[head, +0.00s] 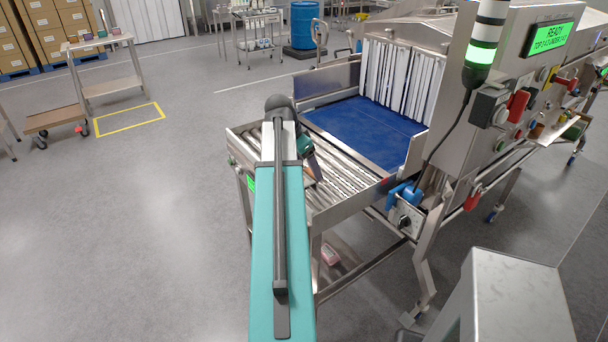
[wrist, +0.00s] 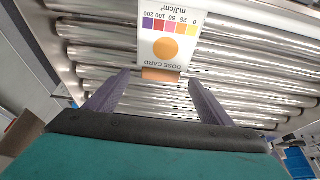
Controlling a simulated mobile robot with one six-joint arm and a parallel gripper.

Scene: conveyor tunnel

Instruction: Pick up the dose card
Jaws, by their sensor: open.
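The dose card (wrist: 168,38) is white with an orange dot and a strip of coloured squares. It lies on the metal rollers, and its text reads upside down in the wrist view. An orange-brown piece (wrist: 161,74) shows at its near edge. My gripper (wrist: 160,78) is open, with its two dark fingers apart and pointing at the card's near end. Nothing is between the fingers except possibly that near edge; I cannot tell the height gap.
The roller table (head: 345,178) has raised metal side rails. A blue belt (head: 365,125) leads to white strip curtains (head: 400,75) at the tunnel. A control panel (head: 540,60) and light tower (head: 486,40) stand to the right.

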